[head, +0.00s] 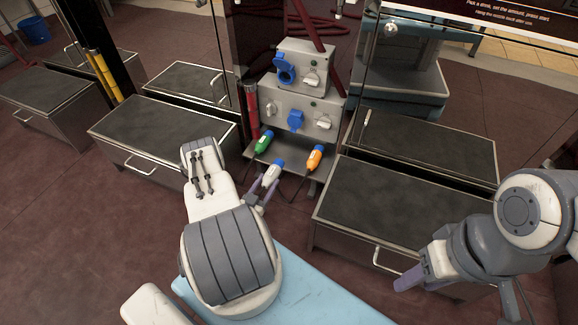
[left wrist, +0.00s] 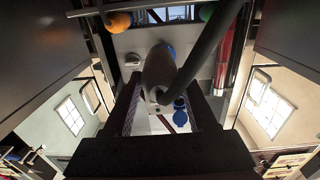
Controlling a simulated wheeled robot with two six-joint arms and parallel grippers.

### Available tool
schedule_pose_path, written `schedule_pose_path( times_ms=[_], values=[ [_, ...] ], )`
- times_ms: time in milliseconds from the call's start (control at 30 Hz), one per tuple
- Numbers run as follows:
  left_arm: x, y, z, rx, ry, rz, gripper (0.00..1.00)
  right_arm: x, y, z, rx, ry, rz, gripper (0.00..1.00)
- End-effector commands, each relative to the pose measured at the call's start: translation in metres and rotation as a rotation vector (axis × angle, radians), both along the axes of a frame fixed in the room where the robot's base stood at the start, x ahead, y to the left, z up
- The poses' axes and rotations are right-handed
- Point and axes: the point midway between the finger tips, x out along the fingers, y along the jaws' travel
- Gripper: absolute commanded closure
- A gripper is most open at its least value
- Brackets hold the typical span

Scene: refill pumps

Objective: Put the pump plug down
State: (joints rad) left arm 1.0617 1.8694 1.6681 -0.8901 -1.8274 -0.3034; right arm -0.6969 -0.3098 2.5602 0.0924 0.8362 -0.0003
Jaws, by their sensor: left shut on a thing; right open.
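My left gripper (head: 262,192) is shut on a white plug with a blue end (head: 273,173), at the front of a small dark shelf (head: 290,180). In the left wrist view the plug's grey body (left wrist: 158,70) sits between the fingers, with a dark cable curving across. I cannot tell whether it touches the shelf. A green plug (head: 264,142) lies on the shelf to the left and an orange plug (head: 315,158) to the right. The orange plug (left wrist: 118,22) also shows in the left wrist view. My right gripper (head: 412,275) is open and empty, far right.
Behind the shelf, two stacked grey socket boxes carry an open upper blue socket (head: 285,70), a lower blue socket (head: 295,121) and white knobs. A red cylinder (head: 252,108) stands left of them. Low dark-topped cabinets flank the shelf, the nearest at right (head: 390,205) and left (head: 160,130).

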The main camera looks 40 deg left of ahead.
Motion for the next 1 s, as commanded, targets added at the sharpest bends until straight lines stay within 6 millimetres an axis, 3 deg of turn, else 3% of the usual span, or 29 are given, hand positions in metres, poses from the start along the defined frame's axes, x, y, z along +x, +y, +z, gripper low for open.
schedule_pose_path(
  times_ms=[33, 133, 233, 700, 833, 1000],
  values=[
    [-0.002, 0.004, -0.014, 0.001, -0.002, 0.012, 1.00, 0.000, 0.000, -0.011, 0.000, 0.000, 0.000, 0.53],
    [-0.003, 0.007, -0.020, 0.002, -0.003, 0.022, 1.00, 0.000, 0.000, -0.016, 0.001, -0.001, 0.000, 0.53],
    [0.009, 0.011, -0.022, 0.005, -0.004, 0.021, 1.00, 0.000, 0.000, -0.023, 0.001, -0.001, 0.000, 0.53],
    [0.130, 0.037, -0.024, 0.005, -0.008, 0.020, 1.00, 0.000, 0.000, -0.082, 0.001, -0.001, 0.000, 0.53],
    [0.155, 0.045, -0.022, 0.004, -0.007, 0.022, 1.00, 0.000, 0.000, -0.094, 0.000, 0.000, 0.000, 0.53],
    [0.170, 0.049, -0.020, 0.001, -0.004, 0.024, 1.00, 0.000, 0.000, -0.099, 0.000, 0.000, 0.000, 0.53]
  ],
)
